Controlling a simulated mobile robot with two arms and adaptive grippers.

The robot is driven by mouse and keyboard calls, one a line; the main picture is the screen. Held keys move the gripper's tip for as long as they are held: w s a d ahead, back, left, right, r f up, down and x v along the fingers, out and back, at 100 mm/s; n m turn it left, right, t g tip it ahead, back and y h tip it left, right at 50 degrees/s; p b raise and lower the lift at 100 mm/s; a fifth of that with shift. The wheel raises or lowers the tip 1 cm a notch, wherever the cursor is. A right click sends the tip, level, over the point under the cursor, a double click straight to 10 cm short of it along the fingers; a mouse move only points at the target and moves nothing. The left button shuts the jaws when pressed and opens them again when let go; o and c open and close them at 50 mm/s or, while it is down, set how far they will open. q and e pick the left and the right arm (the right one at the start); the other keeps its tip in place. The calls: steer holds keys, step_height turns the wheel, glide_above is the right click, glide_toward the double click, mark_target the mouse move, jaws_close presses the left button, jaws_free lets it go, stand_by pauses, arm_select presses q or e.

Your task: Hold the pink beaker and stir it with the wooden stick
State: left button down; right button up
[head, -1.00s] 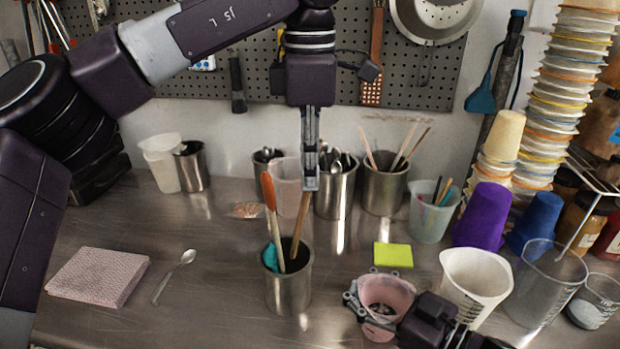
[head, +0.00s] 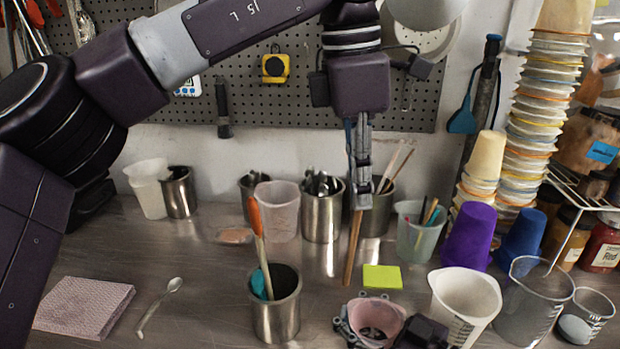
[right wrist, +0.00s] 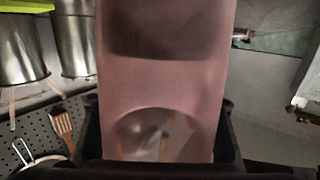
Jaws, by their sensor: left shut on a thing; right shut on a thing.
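The pink beaker (head: 376,316) stands at the front of the table in the head view, its mouth facing up. My right gripper (head: 372,330) is shut around it; the beaker also fills the middle of the right wrist view (right wrist: 160,85). My left gripper (head: 362,200) is shut on the upper end of the wooden stick (head: 353,250). The stick hangs nearly upright, its lower end above and slightly left of the beaker's mouth, apart from it. The steel cup (head: 275,315) at left holds an orange-handled spatula (head: 258,225).
A white beaker (head: 465,305) stands close right of the pink one, with clear beakers (head: 535,305) beyond it. A yellow sticky pad (head: 382,277) lies behind. Steel cups (head: 322,215) line the back. The table's left middle is mostly clear around a spoon (head: 158,305) and cloth (head: 85,305).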

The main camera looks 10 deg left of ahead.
arm_select(q)
steer(key=s+d, duration=0.2)
steer(key=d, duration=0.2)
step_height(320, 180, down, 15)
steer(key=shift+d+r+h, duration=0.15)
steer(key=shift+r+h, duration=0.05)
steer(key=shift+h, duration=0.2)
stand_by(0.6)
steer(key=shift+d, duration=0.1)
